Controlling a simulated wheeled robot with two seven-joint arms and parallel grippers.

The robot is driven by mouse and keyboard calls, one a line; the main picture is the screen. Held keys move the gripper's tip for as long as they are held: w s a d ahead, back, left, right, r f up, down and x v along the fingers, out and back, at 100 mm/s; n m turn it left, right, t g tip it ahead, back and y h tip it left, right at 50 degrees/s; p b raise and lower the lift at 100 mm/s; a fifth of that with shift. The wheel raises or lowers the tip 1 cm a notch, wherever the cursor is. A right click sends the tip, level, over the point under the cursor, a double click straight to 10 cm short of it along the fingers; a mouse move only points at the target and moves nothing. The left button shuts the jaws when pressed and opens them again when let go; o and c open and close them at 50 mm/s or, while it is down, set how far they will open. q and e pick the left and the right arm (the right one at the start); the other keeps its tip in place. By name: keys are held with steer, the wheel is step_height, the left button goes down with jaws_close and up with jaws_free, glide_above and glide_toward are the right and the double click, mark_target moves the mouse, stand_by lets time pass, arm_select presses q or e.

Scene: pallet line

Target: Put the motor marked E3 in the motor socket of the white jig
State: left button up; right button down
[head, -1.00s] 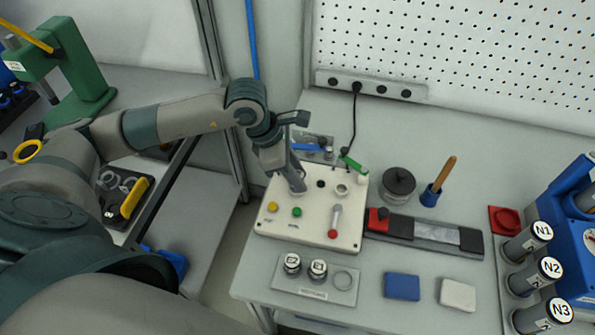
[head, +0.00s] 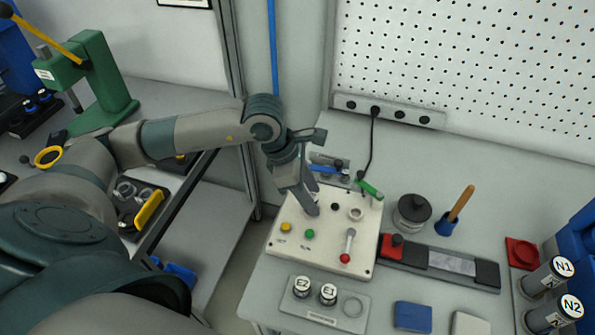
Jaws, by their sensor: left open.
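The white jig (head: 326,258) is a sloped box with a yellow button, a green button, a red-knobbed lever, a dark round hole and a pale ring-shaped socket (head: 356,213). My left gripper (head: 311,203) is open, low over the jig's back left part, and covers that part of its top. I cannot tell whether anything stands between its fingers. Motors marked E2 (head: 302,286) and E1 (head: 328,294) stand in a grey tray (head: 321,319) in front of the jig. The tray's right ring-shaped place is empty. No motor marked E3 is visible. My right gripper is not in view.
A black-and-red fixture (head: 450,263), a dark round pot (head: 412,214) and a blue cup (head: 447,224) stand right. Blue (head: 412,317) and white blocks lie in front. Cylinders N1 and N2 stand far right.

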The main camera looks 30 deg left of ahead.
arm_select(q)
steer(key=b+v, duration=0.3)
steer(key=v, duration=0.8)
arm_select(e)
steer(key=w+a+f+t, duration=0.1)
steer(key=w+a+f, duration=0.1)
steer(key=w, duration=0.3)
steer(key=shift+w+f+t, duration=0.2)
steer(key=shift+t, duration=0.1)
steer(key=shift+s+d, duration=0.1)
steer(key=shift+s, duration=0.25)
arm_select(q)
steer(key=shift+c, duration=0.6)
